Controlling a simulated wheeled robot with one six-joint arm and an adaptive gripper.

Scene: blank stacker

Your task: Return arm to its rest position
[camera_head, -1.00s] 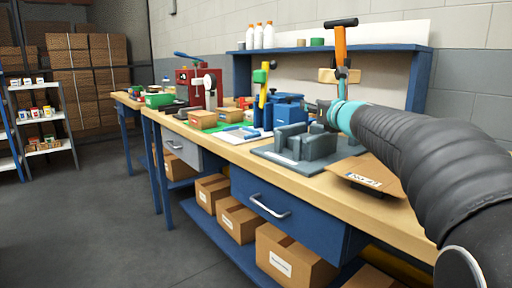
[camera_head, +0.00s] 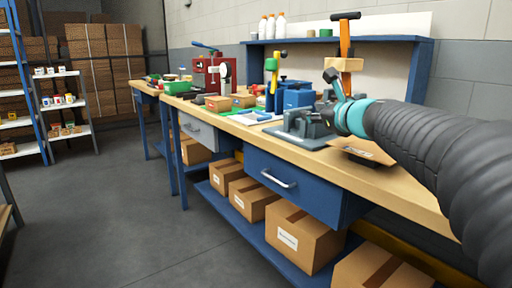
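My arm comes in from the right edge of the head view, a dark ribbed sleeve ending in a turquoise ring. My gripper (camera_head: 330,110) is a small dark shape beyond the ring, over the grey fixture (camera_head: 297,130) on the workbench (camera_head: 395,190). Its fingers are too small and overlapped by the fixture to tell whether they are open or shut. I see no object clearly held in it. A grey-blue angled piece (camera_head: 335,82) stands up just above the gripper; I cannot tell what it belongs to.
An orange-handled tool (camera_head: 345,45) stands behind the arm. Blue blocks (camera_head: 297,99), a red machine (camera_head: 208,76) and small boxes fill the bench to the left. A flat brown piece (camera_head: 362,150) lies under the arm. Cardboard boxes (camera_head: 304,238) sit on the lower shelf. The floor at left is clear.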

